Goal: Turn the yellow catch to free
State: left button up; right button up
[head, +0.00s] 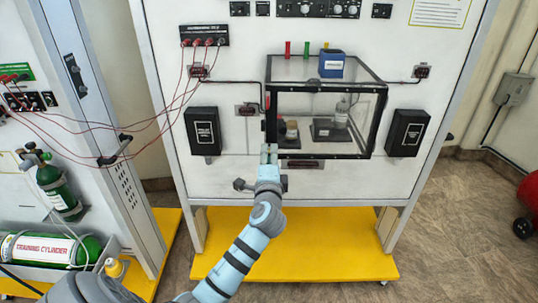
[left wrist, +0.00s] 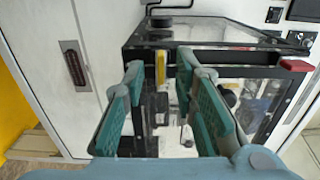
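The yellow catch (left wrist: 160,67) is a small upright strip on the dark frame of the clear box, in the left wrist view. The clear box (head: 358,89) with black edges is mounted on the white panel. My left gripper (head: 268,149) is in front of the box's lower left corner and hides the catch in the head view. In the left wrist view its two teal fingers (left wrist: 159,78) stand apart, one on each side of the catch, with gaps showing. I cannot tell how far the tips are from it in depth. My right gripper is not in view.
Inside the box are a bottle (head: 341,114) and small jars; a blue box (head: 331,65) sits on top. Black boxes (head: 203,131) and (head: 408,133) flank it. Red cables (head: 148,118) hang at the left. A yellow base (head: 300,250) lies below.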

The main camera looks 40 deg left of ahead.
pick_arm(q)
jog(key=shift+w+a, duration=0.2)
jog(key=shift+w, duration=0.1)
jog(key=shift+r, duration=0.1)
grip_shut()
